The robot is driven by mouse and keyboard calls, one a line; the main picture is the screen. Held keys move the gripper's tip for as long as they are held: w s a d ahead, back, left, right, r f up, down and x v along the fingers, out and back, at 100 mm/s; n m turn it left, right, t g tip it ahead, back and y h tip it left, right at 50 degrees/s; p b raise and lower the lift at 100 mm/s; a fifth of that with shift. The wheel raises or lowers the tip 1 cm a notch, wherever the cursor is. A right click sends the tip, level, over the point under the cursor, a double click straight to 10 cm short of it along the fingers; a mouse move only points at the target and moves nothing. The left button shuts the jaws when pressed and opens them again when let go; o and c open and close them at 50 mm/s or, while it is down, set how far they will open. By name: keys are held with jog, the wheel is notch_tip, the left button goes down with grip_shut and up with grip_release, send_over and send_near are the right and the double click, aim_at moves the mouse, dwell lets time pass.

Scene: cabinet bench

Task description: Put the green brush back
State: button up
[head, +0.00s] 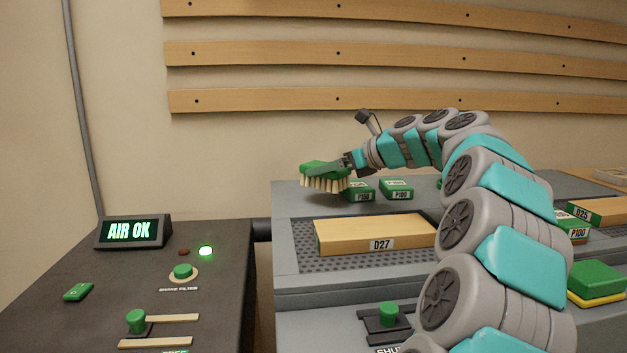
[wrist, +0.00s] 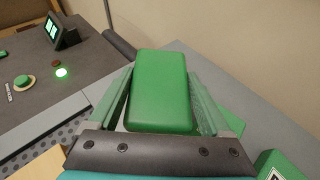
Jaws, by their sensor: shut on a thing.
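The green brush (head: 324,170) has a green back and pale bristles that point down. My gripper (head: 345,165) is shut on it and holds it above the left back part of the grey bench (head: 290,200). In the wrist view the brush's green top (wrist: 158,92) lies between the two fingers of my gripper (wrist: 163,100). The bristles are hidden in the wrist view. In the head view the brush is level and its bristle tips look close to the bench top, but I cannot tell whether they touch.
A wooden D27 block (head: 375,234) lies on the perforated grey panel in front. A dark console (head: 215,290) with an AIR OK display (head: 131,231) and a lit green lamp (head: 206,252) stands left. Wooden wall rails (head: 300,53) are behind.

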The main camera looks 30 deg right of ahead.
aim_at(321, 163)
jog(key=w, duration=0.4)
jog(key=shift+w+a+f, duration=0.15)
jog(key=shift+a, duration=0.15)
jog(key=shift+w+f, duration=0.15)
jog(key=shift+f, duration=1.7)
jog(key=o, duration=1.5)
jog(key=shift+f, duration=0.1)
jog(key=v, duration=1.2)
